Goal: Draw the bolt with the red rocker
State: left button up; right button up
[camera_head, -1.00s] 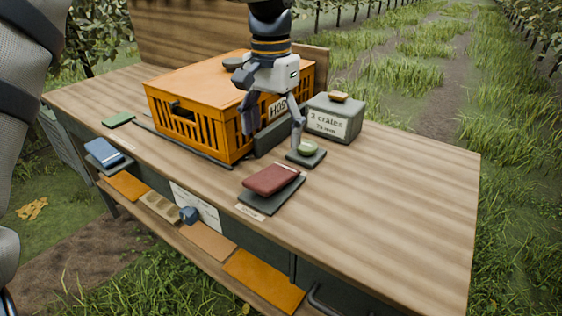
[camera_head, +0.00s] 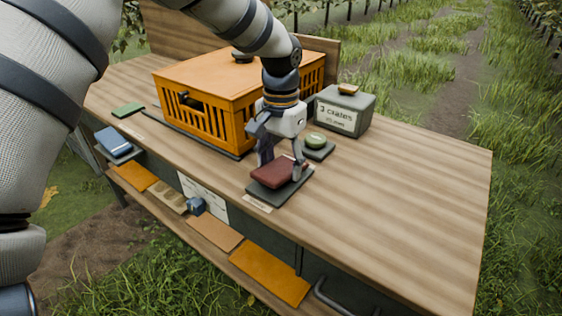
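The red rocker (camera_head: 278,173) is a dark red pad on a grey base (camera_head: 284,192) near the bench's front edge, with a small label in front. My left gripper (camera_head: 282,172) is down at it, fingers spread. One finger is at its back left side and the other at its right end; I cannot tell whether they touch it. The far fingertip is partly hidden. No bolt can be made out for certain; a dark rail (camera_head: 190,133) runs along the front of the orange crate. My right gripper is not in view.
The lidded orange crate (camera_head: 205,120) stands behind my gripper. A green round button (camera_head: 316,140) and a grey box (camera_head: 345,112) marked "3 crates" are to the right. A blue pad (camera_head: 113,140) sits at the left edge. The bench's right part (camera_head: 410,200) is clear.

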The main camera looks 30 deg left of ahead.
pick_arm(q)
jog(key=shift+s+r+t+p, duration=0.25)
jog(key=shift+r+t+p, duration=0.55)
jog(key=shift+p, duration=0.25)
jog(key=shift+f+t+p, duration=0.35)
jog(key=shift+f+t, duration=0.3)
jog(key=shift+t, duration=0.25)
jog(key=shift+f+t, duration=0.25)
jog(key=shift+t, duration=0.15)
jog(key=shift+s+t, duration=0.1)
jog(key=shift+t, duration=0.5)
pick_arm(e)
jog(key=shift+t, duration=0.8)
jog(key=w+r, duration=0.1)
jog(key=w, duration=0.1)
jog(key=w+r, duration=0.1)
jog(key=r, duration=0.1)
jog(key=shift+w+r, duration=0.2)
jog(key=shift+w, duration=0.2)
pick_arm(q)
jog(key=shift+r, duration=0.1)
jog(key=o, duration=1.2)
jog(key=shift+c, duration=0.2)
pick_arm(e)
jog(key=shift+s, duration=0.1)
